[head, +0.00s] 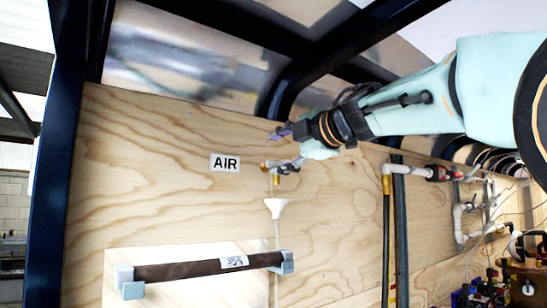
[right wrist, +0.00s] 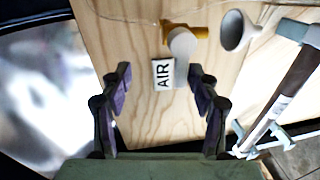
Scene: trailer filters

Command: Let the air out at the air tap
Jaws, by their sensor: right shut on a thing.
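The air tap (head: 268,165) is a small brass fitting on the plywood wall, below and right of the white AIR label (head: 225,162). In the right wrist view the tap (right wrist: 200,32) shows brass with a pale, rounded handle (right wrist: 182,42), and the AIR label (right wrist: 163,74) is beside it. My left gripper is not in view.
A white funnel (head: 275,207) with a thin tube hangs just below the tap. Lower down, a dark brown roll (head: 205,268) rests in grey brackets. Pipes (head: 388,215) run down the wall to the right. A dark frame post (head: 60,150) stands at left.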

